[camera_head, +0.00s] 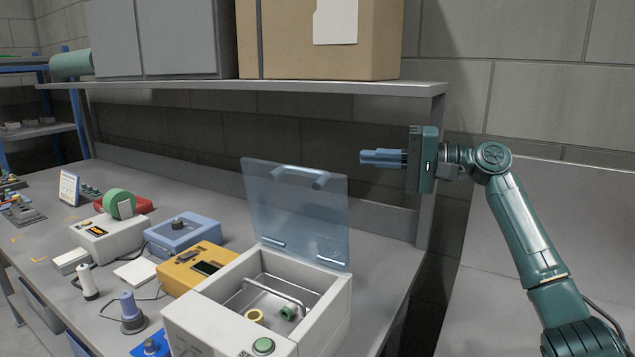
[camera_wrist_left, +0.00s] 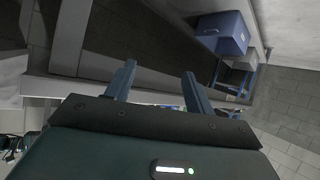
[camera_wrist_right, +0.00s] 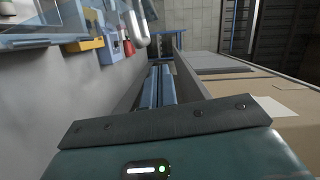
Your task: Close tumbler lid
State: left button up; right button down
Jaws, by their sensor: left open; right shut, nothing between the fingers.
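The tumbler (camera_head: 337,312) is a white open-topped box at the front of the bench. Its clear bluish lid (camera_head: 297,217) stands open, nearly upright at the back edge, with a grey handle (camera_head: 300,177) near its top. Inside the box are a metal bar, a yellow ring and a green piece. My right gripper (camera_head: 363,157) is shut and empty, just right of the lid's upper right corner, fingers pointing left. In the right wrist view its fingers (camera_wrist_right: 160,87) show together, apart from the lid handle (camera_wrist_right: 138,25). My left gripper (camera_wrist_left: 158,72) is open and empty; the head view does not show it.
A shelf (camera_head: 300,88) with a cardboard box (camera_head: 285,40) and grey cases hangs above the bench. A yellow device (camera_head: 193,268), a blue box (camera_head: 183,236) and a white device (camera_head: 110,238) stand left of the tumbler. A shelf post (camera_head: 437,170) stands behind my right gripper.

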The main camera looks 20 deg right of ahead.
jog(key=a, duration=0.1)
jog(key=p, duration=0.4)
send_over(302, 206)
jog(key=w+d, duration=0.1)
jog(key=d, duration=0.1)
pick_arm(q)
jog(key=shift+s+a+r+y, duration=0.15)
jog(key=shift+a+r, duration=0.05)
jog(key=shift+r, duration=0.15)
jog(key=shift+s+a+r+y, duration=0.1)
jog(key=shift+a+r+y, duration=0.1)
jog(key=shift+r, duration=0.15)
pick_arm(e)
jog(key=shift+w+d+f, duration=0.1)
jog(key=shift+f, duration=0.35)
pick_arm(q)
jog(key=shift+b, duration=0.3)
